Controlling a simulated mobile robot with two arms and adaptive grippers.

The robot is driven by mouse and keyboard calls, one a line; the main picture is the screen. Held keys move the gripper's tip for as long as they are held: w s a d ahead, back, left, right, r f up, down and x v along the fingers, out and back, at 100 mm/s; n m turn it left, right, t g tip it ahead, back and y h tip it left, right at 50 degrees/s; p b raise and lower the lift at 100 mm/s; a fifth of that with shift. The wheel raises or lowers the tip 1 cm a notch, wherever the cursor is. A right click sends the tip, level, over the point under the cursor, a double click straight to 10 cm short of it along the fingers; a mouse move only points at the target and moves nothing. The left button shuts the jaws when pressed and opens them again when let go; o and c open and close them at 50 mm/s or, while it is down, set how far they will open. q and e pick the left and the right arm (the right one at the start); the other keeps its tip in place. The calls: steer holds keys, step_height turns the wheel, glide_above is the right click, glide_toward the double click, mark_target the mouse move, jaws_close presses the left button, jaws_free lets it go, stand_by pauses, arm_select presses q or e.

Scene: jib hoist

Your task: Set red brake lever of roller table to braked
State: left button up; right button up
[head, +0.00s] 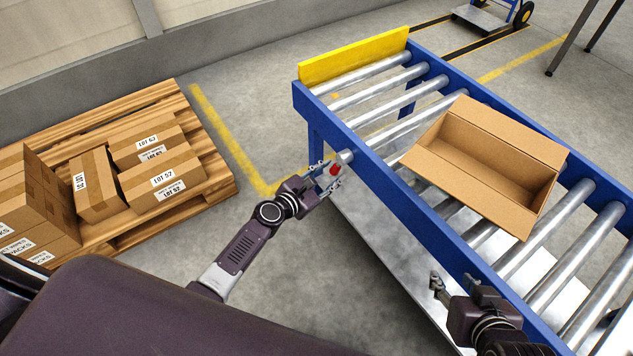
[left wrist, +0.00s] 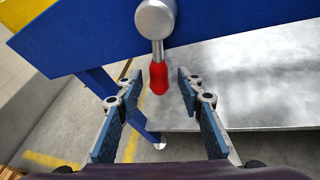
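The brake lever has a red grip (left wrist: 159,77) that hangs down from a round metal hub (left wrist: 155,18) on the blue side rail of the roller table (head: 415,215). In the head view the red grip (head: 334,170) shows at the rail's near side. My left gripper (head: 329,176) is at the lever. In the left wrist view its fingers (left wrist: 157,90) are spread apart, with the red grip between them and a gap on each side. My right gripper (head: 455,290) is beside the rail at the lower right, its fingers apart and nothing seen between them.
An open, empty cardboard box (head: 480,170) sits on the rollers. A yellow end stop (head: 352,56) closes the table's far end. A wooden pallet (head: 205,150) with labelled cartons stands at the left. Bare floor lies between pallet and table.

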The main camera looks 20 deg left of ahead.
arm_select(q)
steer(key=v, duration=1.1)
steer(key=shift+s, duration=0.1)
